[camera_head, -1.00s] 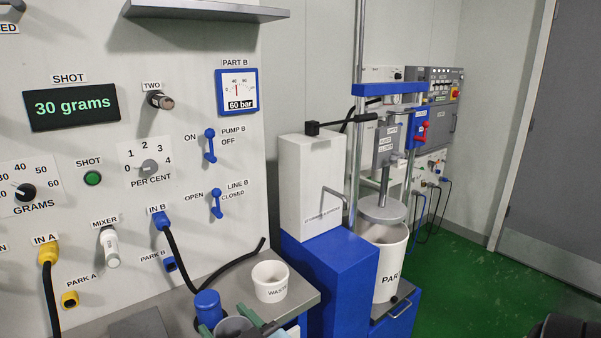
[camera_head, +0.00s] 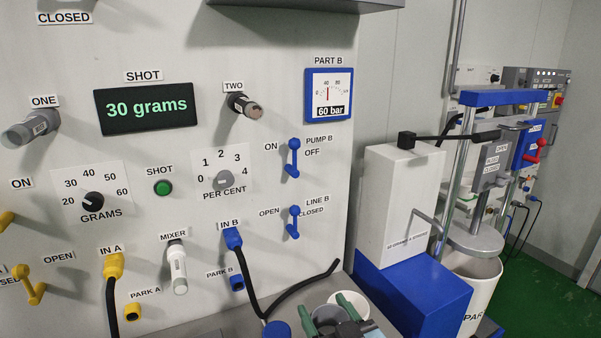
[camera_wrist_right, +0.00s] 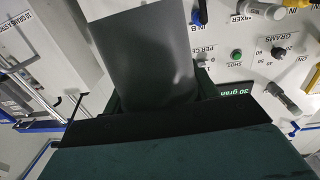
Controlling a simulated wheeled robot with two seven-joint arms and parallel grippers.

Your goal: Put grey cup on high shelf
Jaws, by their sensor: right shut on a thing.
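The grey cup (camera_head: 328,319) is at the bottom of the head view, between the green fingers of my right gripper (camera_head: 337,312). The gripper is shut on it. In the wrist view the grey cup (camera_wrist_right: 145,55) fills the upper middle, between the dark green fingers (camera_wrist_right: 155,100). The cup's lower part is hidden in the head view. A grey shelf (camera_head: 335,4) juts from the wall at the top of the head view; only its underside and edge show. My left gripper is not in view.
A blue-topped object (camera_head: 277,330) stands on the bench left of the cup. A black hose (camera_head: 295,290) curves across behind it. The wall panel has levers, knobs and plugs. A white and blue machine (camera_head: 410,290) stands at the right. Open air lies above the cup.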

